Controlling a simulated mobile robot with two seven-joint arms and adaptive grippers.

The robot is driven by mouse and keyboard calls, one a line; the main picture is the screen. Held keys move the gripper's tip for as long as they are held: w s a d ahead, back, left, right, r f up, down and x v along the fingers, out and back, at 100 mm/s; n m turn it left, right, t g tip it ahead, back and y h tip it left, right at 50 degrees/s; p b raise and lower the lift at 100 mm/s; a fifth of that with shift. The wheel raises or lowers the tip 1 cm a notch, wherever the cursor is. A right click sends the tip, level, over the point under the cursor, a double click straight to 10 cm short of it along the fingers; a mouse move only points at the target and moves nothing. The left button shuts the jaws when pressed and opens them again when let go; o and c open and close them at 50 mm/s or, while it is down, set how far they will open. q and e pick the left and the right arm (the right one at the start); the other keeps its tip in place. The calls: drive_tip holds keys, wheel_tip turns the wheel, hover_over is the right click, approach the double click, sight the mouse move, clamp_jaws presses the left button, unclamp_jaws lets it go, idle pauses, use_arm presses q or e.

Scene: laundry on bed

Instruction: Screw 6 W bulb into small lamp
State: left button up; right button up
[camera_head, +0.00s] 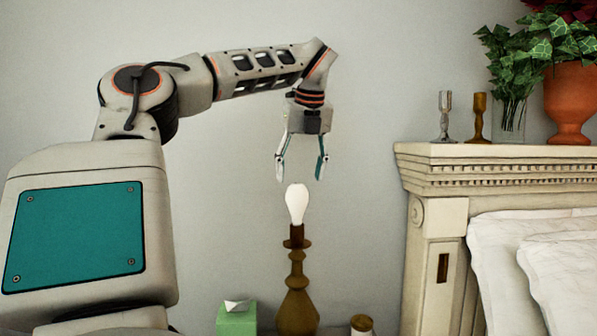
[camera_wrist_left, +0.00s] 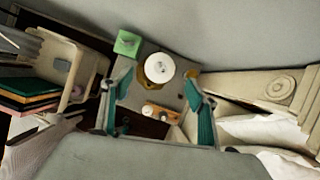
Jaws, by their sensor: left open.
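A white bulb (camera_head: 297,203) stands upright in the socket at the top of a brown-gold lamp (camera_head: 297,295), which has no shade. My left gripper (camera_head: 300,172) is open and points down just above the bulb, with its fingertips apart from it. In the left wrist view the bulb (camera_wrist_left: 160,68) shows from above, between and beyond the two open fingers (camera_wrist_left: 160,95). Whether the bulb is fully seated in the socket cannot be told. My right gripper is not in view.
A green tissue box (camera_head: 237,320) stands left of the lamp and a small jar (camera_head: 362,325) stands to its right. The carved headboard (camera_head: 500,165) rises at the right, carrying two candlesticks (camera_head: 479,118) and a potted plant (camera_head: 570,100). The wall behind is bare.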

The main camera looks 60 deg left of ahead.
sight(298, 186)
use_arm(q)
drive_tip(key=shift+a+f, duration=0.1)
drive_tip(key=shift+f, duration=0.15)
drive_tip(key=x, duration=0.5)
drive_tip(key=shift+a+f+b, duration=0.1)
drive_tip(key=shift+f+b, duration=0.3)
drive_tip(key=shift+f, duration=0.05)
drive_tip(key=shift+a+f, duration=0.25)
drive_tip(key=shift+f, duration=0.3)
drive_tip(key=c, duration=1.2)
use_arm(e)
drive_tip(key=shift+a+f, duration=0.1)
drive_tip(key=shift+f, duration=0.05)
